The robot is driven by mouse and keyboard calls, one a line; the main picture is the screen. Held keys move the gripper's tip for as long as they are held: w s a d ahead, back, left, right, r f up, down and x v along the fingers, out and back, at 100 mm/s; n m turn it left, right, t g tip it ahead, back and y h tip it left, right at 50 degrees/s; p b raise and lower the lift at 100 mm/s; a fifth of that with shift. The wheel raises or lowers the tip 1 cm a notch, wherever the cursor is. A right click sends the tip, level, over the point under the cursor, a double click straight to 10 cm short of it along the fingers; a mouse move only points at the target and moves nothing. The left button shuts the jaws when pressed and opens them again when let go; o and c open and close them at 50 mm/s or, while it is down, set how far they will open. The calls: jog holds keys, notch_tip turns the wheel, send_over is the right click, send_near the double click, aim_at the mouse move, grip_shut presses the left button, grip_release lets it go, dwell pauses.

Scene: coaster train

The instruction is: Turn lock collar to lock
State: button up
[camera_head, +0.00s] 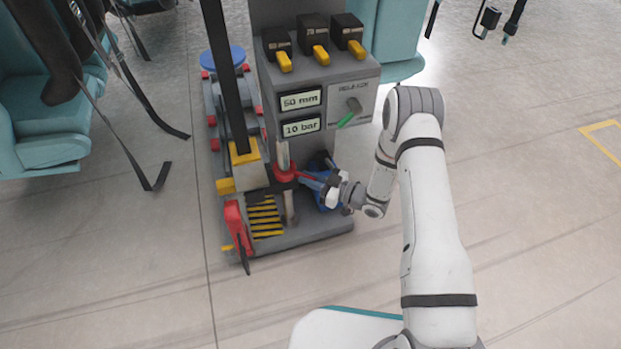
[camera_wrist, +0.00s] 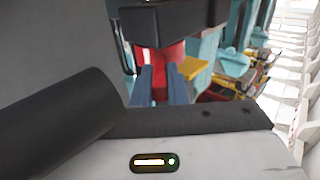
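The red lock collar (camera_head: 285,172) sits around a pale upright rod low on the front of the grey control stand. A red part reaches from it toward my gripper (camera_head: 308,178). My gripper comes in from the right, its blue fingers at this red part. In the wrist view the two blue fingers (camera_wrist: 162,80) stand apart, with red (camera_wrist: 172,55) behind and between them. Whether they press on it cannot be told. A dark block (camera_wrist: 165,22) hides the upper part of the red piece there.
The control stand (camera_head: 335,75) carries yellow-tipped levers, a green-handled release switch (camera_head: 350,113) and displays reading 50 mm and 10 bar. A red pedal-like part (camera_head: 235,225) and a yellow-striped plate (camera_head: 264,215) are at its base. Teal seats (camera_head: 45,120) with hanging straps stand left.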

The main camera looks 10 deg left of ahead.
jog(key=shift+o, duration=1.4)
jog(key=shift+a+r, duration=0.1)
jog(key=shift+a, duration=0.25)
jog(key=shift+o, duration=0.3)
jog(key=shift+d, duration=0.1)
jog(key=p+v, duration=0.2)
jog(key=v, duration=0.6)
jog(key=shift+c, duration=0.3)
